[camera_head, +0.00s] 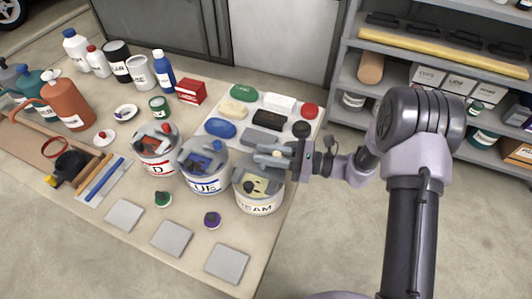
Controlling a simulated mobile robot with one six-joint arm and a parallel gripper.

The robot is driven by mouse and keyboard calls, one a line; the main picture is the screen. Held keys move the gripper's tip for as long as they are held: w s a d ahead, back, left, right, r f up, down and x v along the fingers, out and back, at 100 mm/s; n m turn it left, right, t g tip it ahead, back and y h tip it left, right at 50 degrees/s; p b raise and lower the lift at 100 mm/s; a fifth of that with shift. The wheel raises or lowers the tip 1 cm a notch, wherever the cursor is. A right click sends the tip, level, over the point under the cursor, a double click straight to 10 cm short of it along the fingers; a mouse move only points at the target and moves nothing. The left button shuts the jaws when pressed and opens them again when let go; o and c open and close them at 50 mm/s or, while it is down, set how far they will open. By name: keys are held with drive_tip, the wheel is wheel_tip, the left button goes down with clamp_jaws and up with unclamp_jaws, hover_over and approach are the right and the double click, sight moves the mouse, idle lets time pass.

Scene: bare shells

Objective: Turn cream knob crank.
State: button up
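The cream can (257,206) stands near the table's right side, its label partly reading "EAM", with pale yellow contents showing inside its open top. A small pale knob (277,153) shows above the can's back rim, among my gripper's fingers. My gripper (268,155) reaches in from the right over this rim, pointing left. Its fingers are at the knob; I cannot tell whether they are closed on it or only around it. The crank below the knob is mostly hidden by the gripper and rim.
The blue can (203,183) stands close on the left, with the red can (155,166) beyond it. A white tray (225,128) of coloured blocks lies behind. Shelves (435,65) stand at back right.

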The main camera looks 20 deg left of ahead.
drive_tip(key=shift+r+m+t, duration=0.1)
drive_tip(key=shift+m+t, duration=0.2)
drive_tip(key=shift+t, duration=0.2)
clamp_jaws()
drive_tip(key=m+t, duration=0.1)
drive_tip(key=m+t+p, duration=0.1)
drive_tip(key=t, duration=0.1)
drive_tip(key=shift+s+d, duration=0.15)
drive_tip(key=shift+d, duration=0.05)
drive_tip(key=shift+s+d+m+t+h, duration=0.15)
drive_tip(key=shift+m+t+h, duration=0.25)
drive_tip(key=shift+m+t, duration=0.65)
drive_tip(key=shift+d+m+t+h, duration=0.1)
drive_tip(key=shift+m+t+h, duration=0.4)
drive_tip(key=shift+t, duration=0.95)
drive_tip(key=shift+m, duration=0.25)
drive_tip(key=o, duration=0.9)
unclamp_jaws()
